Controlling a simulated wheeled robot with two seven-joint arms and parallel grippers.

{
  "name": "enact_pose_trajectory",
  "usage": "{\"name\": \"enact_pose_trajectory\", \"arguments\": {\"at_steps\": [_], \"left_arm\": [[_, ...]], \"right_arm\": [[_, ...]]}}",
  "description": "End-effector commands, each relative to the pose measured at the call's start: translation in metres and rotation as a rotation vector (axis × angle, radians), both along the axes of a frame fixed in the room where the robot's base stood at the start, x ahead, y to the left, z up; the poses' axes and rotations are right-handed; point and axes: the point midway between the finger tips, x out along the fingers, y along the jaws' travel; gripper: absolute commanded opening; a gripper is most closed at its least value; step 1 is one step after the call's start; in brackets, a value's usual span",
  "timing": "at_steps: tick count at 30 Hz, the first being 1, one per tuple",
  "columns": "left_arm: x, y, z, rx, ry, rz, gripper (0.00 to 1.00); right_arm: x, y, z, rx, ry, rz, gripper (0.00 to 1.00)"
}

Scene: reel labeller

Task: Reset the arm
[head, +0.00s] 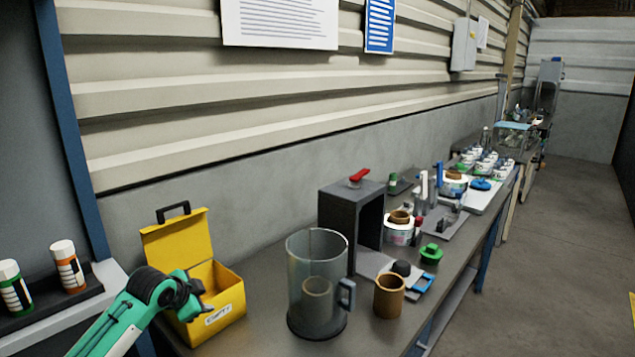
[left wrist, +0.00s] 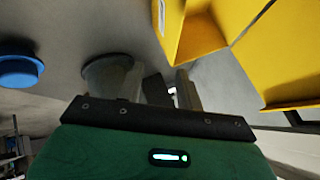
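My left arm comes in at the lower left of the head view, green with a black wrist. My left gripper (head: 197,289) is in front of the open yellow box (head: 221,318), overlapping its left side in the picture; I cannot tell if they touch. In the left wrist view, the two grey fingers of the left gripper (left wrist: 158,88) stand apart with a gap between them. I see nothing clearly held. The yellow box (left wrist: 255,45) is at the upper right there. My right gripper is in neither view.
A clear jug (head: 317,290) stands on the bench right of the box, with a brown reel core (head: 389,295) beside it. A dark frame with a red handle (head: 359,175) is behind. A blue round thing (left wrist: 18,70) shows in the left wrist view.

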Motion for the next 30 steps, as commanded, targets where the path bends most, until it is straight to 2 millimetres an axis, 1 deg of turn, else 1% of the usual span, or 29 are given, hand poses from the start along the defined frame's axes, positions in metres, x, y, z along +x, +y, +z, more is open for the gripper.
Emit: {"name": "enact_pose_trajectory", "arguments": {"at_steps": [1, 3, 5, 6, 8, 9, 14, 15, 17, 18, 22, 27, 30], "left_arm": [[-0.018, -0.015, -0.022, -0.016, 0.027, -0.002, 0.36], [-0.041, -0.031, -0.046, -0.033, 0.06, 0.008, 0.36], [-0.062, -0.042, -0.065, -0.051, 0.088, 0.021, 0.36], [-0.076, -0.05, -0.077, -0.062, 0.106, 0.03, 0.36], [-0.098, -0.06, -0.092, -0.08, 0.132, 0.048, 0.36], [-0.112, -0.065, -0.102, -0.092, 0.149, 0.061, 0.36], [-0.173, -0.082, -0.135, -0.14, 0.218, 0.133, 0.36], [-0.189, -0.086, -0.141, -0.153, 0.235, 0.153, 0.36], [-0.212, -0.089, -0.15, -0.17, 0.26, 0.19, 0.36], [-0.228, -0.091, -0.155, -0.182, 0.278, 0.216, 0.36], [-0.279, -0.092, -0.167, -0.216, 0.33, 0.31, 0.36], [-0.344, -0.085, -0.175, -0.249, 0.397, 0.453, 0.36], [-0.373, -0.08, -0.175, -0.257, 0.425, 0.528, 0.36]], "right_arm": [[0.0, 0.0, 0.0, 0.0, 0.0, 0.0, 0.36], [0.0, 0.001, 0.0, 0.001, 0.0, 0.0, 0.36], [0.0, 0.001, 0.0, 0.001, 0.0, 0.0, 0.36], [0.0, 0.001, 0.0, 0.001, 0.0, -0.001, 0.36], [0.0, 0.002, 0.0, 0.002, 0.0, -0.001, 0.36], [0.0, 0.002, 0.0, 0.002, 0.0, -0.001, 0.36], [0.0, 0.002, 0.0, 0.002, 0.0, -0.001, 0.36], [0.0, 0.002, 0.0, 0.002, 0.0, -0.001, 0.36], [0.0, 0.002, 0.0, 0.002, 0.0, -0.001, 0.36], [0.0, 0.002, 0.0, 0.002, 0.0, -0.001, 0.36], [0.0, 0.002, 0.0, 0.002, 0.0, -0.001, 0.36], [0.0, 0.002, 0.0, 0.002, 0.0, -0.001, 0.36], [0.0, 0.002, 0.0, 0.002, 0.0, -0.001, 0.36]]}}
